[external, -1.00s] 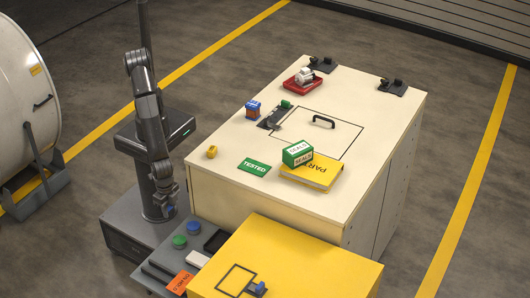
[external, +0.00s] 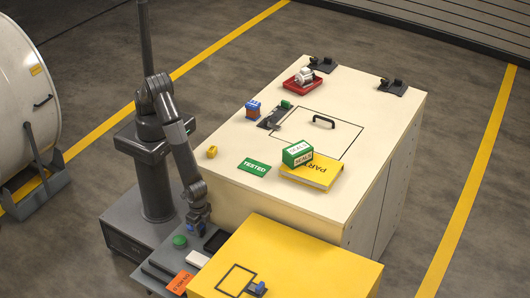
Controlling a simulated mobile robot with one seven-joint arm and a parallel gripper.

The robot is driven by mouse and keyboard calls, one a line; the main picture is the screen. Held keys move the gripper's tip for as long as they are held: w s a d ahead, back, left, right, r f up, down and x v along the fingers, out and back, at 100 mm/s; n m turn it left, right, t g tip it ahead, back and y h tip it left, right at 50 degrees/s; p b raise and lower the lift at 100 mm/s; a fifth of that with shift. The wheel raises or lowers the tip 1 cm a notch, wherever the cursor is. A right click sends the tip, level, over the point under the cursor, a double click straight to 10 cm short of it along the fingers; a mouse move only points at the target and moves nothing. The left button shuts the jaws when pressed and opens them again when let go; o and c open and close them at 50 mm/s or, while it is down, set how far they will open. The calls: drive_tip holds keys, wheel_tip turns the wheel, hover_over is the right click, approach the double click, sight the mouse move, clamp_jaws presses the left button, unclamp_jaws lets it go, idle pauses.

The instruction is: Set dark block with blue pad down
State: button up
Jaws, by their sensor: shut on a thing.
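My gripper (external: 197,218) is low over the grey shelf beside the yellow cabinet, shut on the dark block with blue pad (external: 195,229). The block is small and mostly covered by the fingers, with dark and blue showing below them. It is over or at the spot of the blue round piece on the shelf, which is now hidden. I cannot tell whether the block touches the shelf. Another small dark piece with blue (external: 257,289) sits on the yellow cabinet top (external: 310,262), by a black square outline.
A green round piece (external: 180,241), a black tray (external: 216,240) and an orange card (external: 180,282) are close by on the grey shelf (external: 157,268). The cream cabinet (external: 225,185) rises just behind and right of my gripper.

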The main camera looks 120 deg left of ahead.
drive_tip(key=shift+f, duration=0.7)
drive_tip(key=shift+f, duration=0.1)
drive_tip(key=o, duration=1)
drive_tip(key=shift+c, duration=0.2)
wheel_tip(320, 180, up, 12)
drive_tip(key=shift+f, duration=0.2)
drive_tip(key=shift+o, duration=0.5)
drive_tip(key=shift+r, duration=0.3)
